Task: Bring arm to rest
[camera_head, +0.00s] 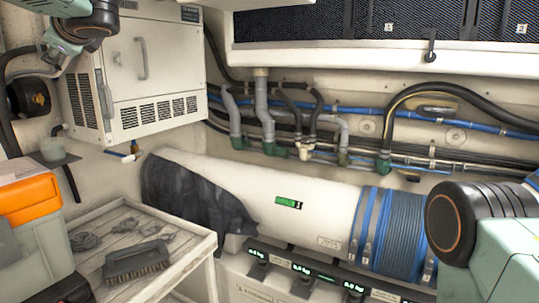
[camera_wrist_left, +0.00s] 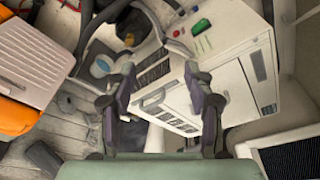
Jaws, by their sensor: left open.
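My left gripper (camera_wrist_left: 160,78) is open in the left wrist view. Its two dark fingers stand apart with nothing held between them. Behind the fingers is the white vented cabinet (camera_wrist_left: 178,100); I cannot tell the exact gap. In the head view, my left arm (camera_head: 75,22) is raised at the upper left, in front of the same cabinet (camera_head: 135,70). Its fingers are not clearly visible there. My right arm (camera_head: 490,235) comes in at the lower right, in front of the wall hoses. Its gripper is outside both views.
A wooden table (camera_head: 190,236) holds a dark brush (camera_head: 136,261). An orange-topped case (camera_head: 28,197) stands at the left edge. A large white cylinder (camera_head: 285,185) with dark cloth (camera_head: 190,195) and a coiled blue hose (camera_head: 388,235) spans the middle. Pipes (camera_head: 265,110) line the wall.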

